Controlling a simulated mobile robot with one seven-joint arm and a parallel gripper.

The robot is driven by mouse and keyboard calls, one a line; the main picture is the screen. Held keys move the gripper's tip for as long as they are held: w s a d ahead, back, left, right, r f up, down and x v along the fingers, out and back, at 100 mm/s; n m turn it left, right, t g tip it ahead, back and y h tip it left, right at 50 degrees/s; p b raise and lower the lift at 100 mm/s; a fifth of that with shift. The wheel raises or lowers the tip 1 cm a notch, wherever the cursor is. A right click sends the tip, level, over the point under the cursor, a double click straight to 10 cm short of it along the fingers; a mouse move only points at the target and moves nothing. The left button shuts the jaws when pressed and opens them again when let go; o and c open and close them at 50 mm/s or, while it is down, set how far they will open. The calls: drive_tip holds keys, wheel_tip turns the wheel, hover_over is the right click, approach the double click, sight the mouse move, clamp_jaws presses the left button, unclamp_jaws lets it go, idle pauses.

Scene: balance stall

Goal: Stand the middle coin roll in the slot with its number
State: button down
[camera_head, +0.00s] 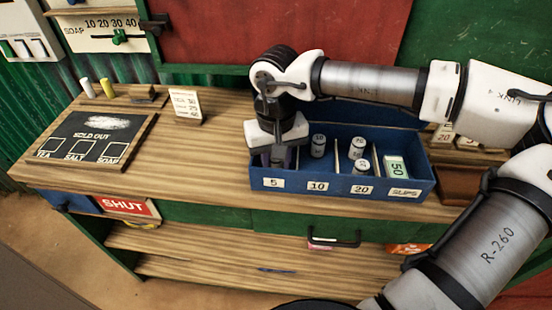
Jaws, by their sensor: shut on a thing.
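A blue coin tray (340,188) stands on the wooden counter, its front labelled 5, 10, 20 and a last label too small to read surely. My gripper (279,160) points down into the compartment labelled 5 at the left end. It is shut on what seems to be a coin roll, mostly hidden by the fingers and the tray's front wall. Two more rolls, a rear one (357,147) and a front one (361,168), stand in the 20 compartment.
A green-edged 50 bundle (395,167) lies in the tray's right compartment. A price card (186,104) and a sold-out board (92,138) are to the left. Number cards (446,135) stand behind the tray's right end.

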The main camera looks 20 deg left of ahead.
drive_tip(key=shift+f, duration=0.2)
drive_tip(key=c, duration=1.4)
unclamp_jaws()
drive_tip(key=shift+c, duration=0.2)
drive_tip(key=shift+r, duration=0.1)
wheel_tip(320, 180, up, 12)
drive_tip(key=b, duration=0.1)
drive_tip(key=shift+r, duration=0.15)
